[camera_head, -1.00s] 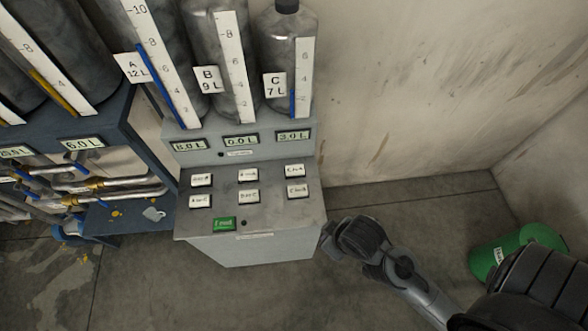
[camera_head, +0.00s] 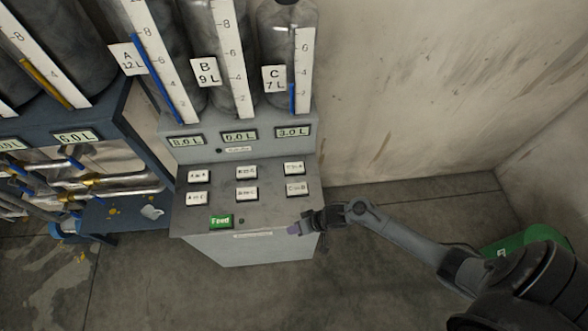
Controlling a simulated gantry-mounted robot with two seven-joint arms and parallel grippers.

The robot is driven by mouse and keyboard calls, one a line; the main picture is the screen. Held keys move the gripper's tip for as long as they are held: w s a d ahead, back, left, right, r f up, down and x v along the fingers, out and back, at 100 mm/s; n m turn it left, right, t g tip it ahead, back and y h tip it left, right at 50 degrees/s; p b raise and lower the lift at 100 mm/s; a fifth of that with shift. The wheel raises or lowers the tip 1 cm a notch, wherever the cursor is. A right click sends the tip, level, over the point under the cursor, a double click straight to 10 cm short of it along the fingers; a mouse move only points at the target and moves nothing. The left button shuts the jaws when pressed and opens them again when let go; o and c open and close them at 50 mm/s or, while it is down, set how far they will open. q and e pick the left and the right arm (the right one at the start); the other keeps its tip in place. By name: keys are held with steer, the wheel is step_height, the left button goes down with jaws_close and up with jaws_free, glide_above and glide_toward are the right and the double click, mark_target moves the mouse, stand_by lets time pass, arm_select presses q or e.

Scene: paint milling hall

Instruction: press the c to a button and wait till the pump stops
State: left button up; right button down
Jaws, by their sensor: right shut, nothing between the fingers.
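The grey control console (camera_head: 270,210) stands in the middle of the view with two rows of white buttons. The top right button (camera_head: 294,168) seems to be C to A, though its label is blurred. The button below it (camera_head: 297,189) reads C to B. My right gripper (camera_head: 294,230) is shut and empty at the console's front right edge, below these buttons and apart from them. Above stand tank A (camera_head: 164,60), tank B (camera_head: 220,45) and tank C (camera_head: 283,45). Their displays read 8.0 L (camera_head: 186,141), 0.0 L (camera_head: 239,135) and 3.0 L (camera_head: 293,132). My left gripper is out of view.
A green Feed button (camera_head: 221,222) sits at the console's front left, with a small dark lamp (camera_head: 241,221) beside it. A blue rack (camera_head: 125,195) with pipes and valves stands left. A green container (camera_head: 525,238) lies on the floor at right. The wall is behind the console.

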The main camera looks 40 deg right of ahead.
steer(key=w+d, duration=0.4)
steer(key=d, duration=0.1)
steer(key=w+d+b, duration=0.1)
steer(key=w+d, duration=0.1)
steer(key=shift+d+f, duration=0.2)
steer(key=shift+h, duration=0.4)
steer(key=w+d, duration=0.1)
steer(key=w+d+r, duration=0.1)
steer(key=w+d, duration=0.1)
steer(key=w+d+r, duration=0.1)
steer(key=d, duration=0.1)
steer(key=shift+w+d+b, duration=0.2)
steer(key=shift+w+b, duration=0.15)
steer(key=shift+b, duration=0.05)
steer(key=w+d+r+t, duration=0.1)
steer(key=w+d+r, duration=0.1)
steer(key=w+r, duration=0.2)
steer(key=w+d+r+t+b, duration=0.1)
steer(key=w+d+r, duration=0.1)
steer(key=w+r, duration=0.2)
steer(key=shift+w+d+r+h, duration=0.3)
steer(key=shift+w+d+h, duration=0.1)
steer(key=shift+w, duration=0.2)
steer(key=shift+f, duration=0.1)
